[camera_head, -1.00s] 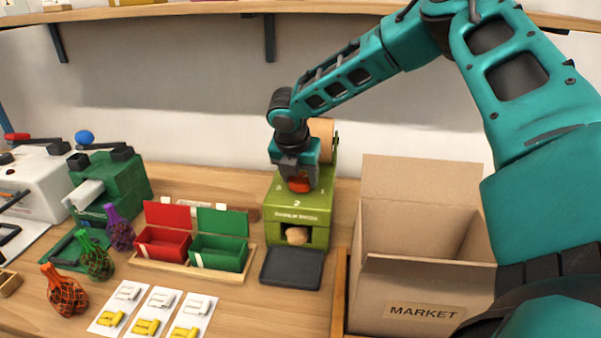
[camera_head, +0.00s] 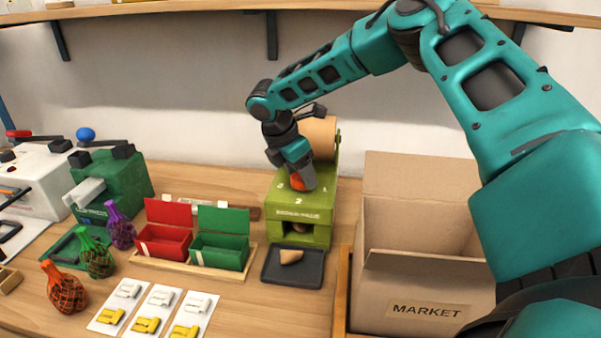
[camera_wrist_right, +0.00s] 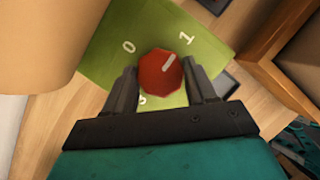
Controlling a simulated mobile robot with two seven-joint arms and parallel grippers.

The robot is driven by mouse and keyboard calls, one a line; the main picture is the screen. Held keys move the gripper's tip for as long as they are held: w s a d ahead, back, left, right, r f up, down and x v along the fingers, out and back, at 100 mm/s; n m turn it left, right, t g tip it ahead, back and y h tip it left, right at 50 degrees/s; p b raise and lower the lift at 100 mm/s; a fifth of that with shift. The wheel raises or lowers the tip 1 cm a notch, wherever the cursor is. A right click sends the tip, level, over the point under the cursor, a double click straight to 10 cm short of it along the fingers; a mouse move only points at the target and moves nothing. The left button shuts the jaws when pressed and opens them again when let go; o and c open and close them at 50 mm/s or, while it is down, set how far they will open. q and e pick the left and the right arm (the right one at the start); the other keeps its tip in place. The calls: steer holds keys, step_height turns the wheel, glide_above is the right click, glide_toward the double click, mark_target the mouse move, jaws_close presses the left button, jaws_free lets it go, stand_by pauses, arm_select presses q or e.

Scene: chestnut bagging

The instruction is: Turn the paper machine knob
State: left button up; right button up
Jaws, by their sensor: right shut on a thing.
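The paper machine (camera_head: 303,208) is a green box with a paper roll (camera_head: 319,137) on top, standing at the back of the table. Its red knob (camera_head: 303,180) sits on the top face, and in the right wrist view the knob (camera_wrist_right: 161,72) has a pale pointer mark tilted toward the upper right, with "0" and "1" printed near it. My right gripper (camera_wrist_right: 162,82) has one finger on each side of the knob and is shut on it. A piece of brown paper (camera_head: 291,257) lies on the dark tray (camera_head: 306,276) before the machine's slot. My left gripper is not in view.
An open cardboard MARKET box (camera_head: 429,290) stands to the right of the machine. Red (camera_head: 164,240) and green (camera_head: 219,251) lidded boxes stand to its left. Several net bags and presses are further left.

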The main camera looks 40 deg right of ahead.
stand_by(0.4)
steer(key=o, duration=1)
steer(key=shift+o, duration=0.2)
steer(key=v, duration=1.3)
steer(key=shift+f, duration=0.1)
